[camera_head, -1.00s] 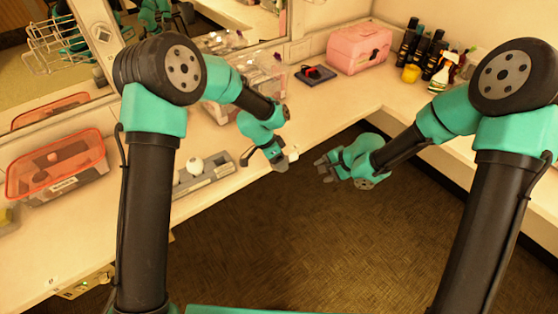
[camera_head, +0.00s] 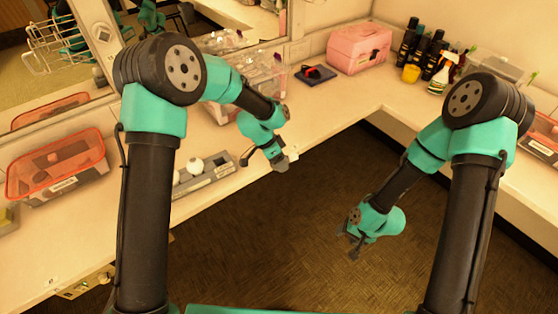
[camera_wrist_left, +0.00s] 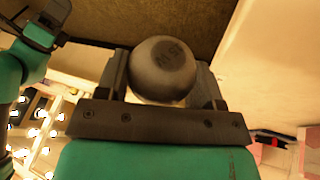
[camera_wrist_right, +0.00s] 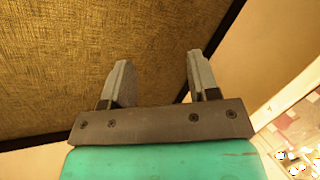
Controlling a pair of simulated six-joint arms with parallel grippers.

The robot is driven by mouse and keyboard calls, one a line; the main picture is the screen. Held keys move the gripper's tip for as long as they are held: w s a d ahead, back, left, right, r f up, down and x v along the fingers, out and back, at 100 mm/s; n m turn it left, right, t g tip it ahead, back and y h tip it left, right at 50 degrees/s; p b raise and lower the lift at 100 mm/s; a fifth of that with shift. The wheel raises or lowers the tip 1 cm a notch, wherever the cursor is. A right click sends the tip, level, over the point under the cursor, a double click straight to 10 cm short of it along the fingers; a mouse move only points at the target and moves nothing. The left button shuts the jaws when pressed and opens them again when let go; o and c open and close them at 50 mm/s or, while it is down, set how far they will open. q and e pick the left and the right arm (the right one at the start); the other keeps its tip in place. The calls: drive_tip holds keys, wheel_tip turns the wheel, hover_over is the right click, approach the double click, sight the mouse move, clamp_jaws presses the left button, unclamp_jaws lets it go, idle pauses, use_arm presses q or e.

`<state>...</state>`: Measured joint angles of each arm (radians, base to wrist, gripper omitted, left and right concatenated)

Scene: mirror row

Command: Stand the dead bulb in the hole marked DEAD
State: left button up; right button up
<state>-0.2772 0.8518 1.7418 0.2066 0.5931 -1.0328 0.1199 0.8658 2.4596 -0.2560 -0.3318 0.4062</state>
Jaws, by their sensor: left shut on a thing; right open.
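My left gripper (camera_head: 281,163) is shut on a round bulb (camera_wrist_left: 163,68), which sits between its fingers with a dark grey patch on its glass. In the head view the gripper hangs by the counter's front edge, right of a grey holder (camera_head: 215,174). A white bulb (camera_head: 195,166) stands in that holder, and a darker round shape (camera_head: 220,160) shows beside it. I cannot read which hole is marked DEAD. My right gripper (camera_head: 353,245) is open and empty over the floor, and its spread fingers show in the right wrist view (camera_wrist_right: 155,82).
A red-rimmed clear bin (camera_head: 62,185) stands on the counter at left. Clear containers (camera_head: 255,80) stand behind my left arm. A dark pad (camera_head: 315,74), a pink case (camera_head: 360,48) and several bottles (camera_head: 420,50) are at the back. The floor between the counters is clear.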

drive_tip(key=shift+n+g+h, duration=0.4)
drive_tip(key=shift+n+g, duration=0.1)
drive_tip(key=shift+n, duration=0.3)
drive_tip(key=s, duration=0.1)
drive_tip(key=s+d+f, duration=0.1)
drive_tip(key=s, duration=0.1)
drive_tip(key=s+f, duration=0.1)
drive_tip(key=s, duration=0.1)
drive_tip(key=shift+s+d, duration=0.2)
drive_tip(key=shift+d, duration=0.1)
